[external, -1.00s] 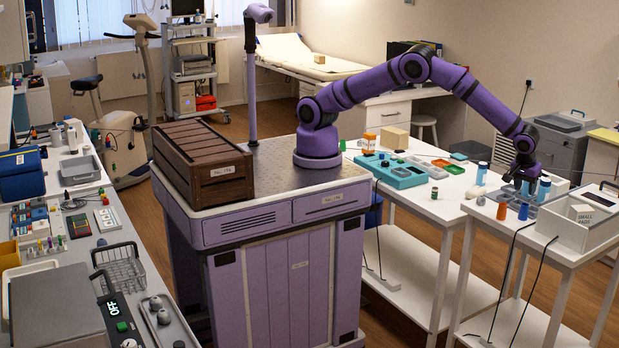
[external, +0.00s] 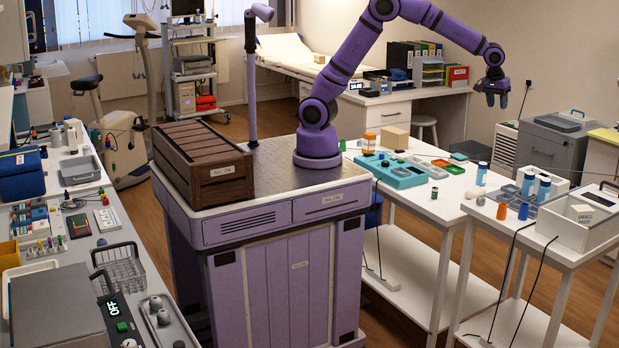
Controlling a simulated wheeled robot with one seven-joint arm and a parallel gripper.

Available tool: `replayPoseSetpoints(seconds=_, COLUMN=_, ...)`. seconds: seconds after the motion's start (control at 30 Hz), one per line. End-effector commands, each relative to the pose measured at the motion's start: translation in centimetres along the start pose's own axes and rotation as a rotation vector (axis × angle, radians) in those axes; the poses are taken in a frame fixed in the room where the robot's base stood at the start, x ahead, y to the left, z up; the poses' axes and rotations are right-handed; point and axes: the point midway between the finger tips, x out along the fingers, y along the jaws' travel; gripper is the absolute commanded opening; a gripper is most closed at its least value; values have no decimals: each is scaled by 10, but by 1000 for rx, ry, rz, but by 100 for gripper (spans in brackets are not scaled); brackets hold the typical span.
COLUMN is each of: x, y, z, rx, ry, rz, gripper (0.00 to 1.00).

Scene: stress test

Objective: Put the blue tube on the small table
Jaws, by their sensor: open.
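A small blue tube (external: 523,211) stands upright near the front of the white table at the right (external: 553,240). It is at the near side of a grey compartment tray (external: 551,198); I cannot tell whether it is inside the tray or on the tabletop. An orange tube (external: 501,211) stands to its left. My gripper (external: 490,103) is open and empty, high above and behind the tables, well away from the tube, fingers pointing down.
Blue bottles with pale labels (external: 543,189) stand by the tray. A white bin (external: 583,222) is to the right. The adjoining white table holds a teal tray (external: 401,178), a pill bottle (external: 369,142) and a tan block (external: 395,138). A grey cabinet (external: 553,142) stands behind.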

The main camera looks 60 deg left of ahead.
Motion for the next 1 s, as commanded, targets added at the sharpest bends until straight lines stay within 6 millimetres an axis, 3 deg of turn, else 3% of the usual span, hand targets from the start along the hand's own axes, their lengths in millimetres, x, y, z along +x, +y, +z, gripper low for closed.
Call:
replayPoseSetpoints(seconds=0.03, x=-19, y=-28, z=-12, rx=-7, ry=1, rz=12, gripper=45)
replayPoseSetpoints(seconds=0.2, x=-66, y=-109, z=-28, rx=7, ry=8, rz=41, gripper=45)
replayPoseSetpoints(seconds=0.47, x=-125, y=-229, z=-19, rx=41, ry=43, rz=74, gripper=45)
replayPoseSetpoints(seconds=0.7, x=-162, y=-326, z=20, rx=83, ry=98, rz=84, gripper=45)
replayPoseSetpoints(seconds=1.0, x=-179, y=-419, z=99, rx=142, ry=181, rz=55, gripper=45)
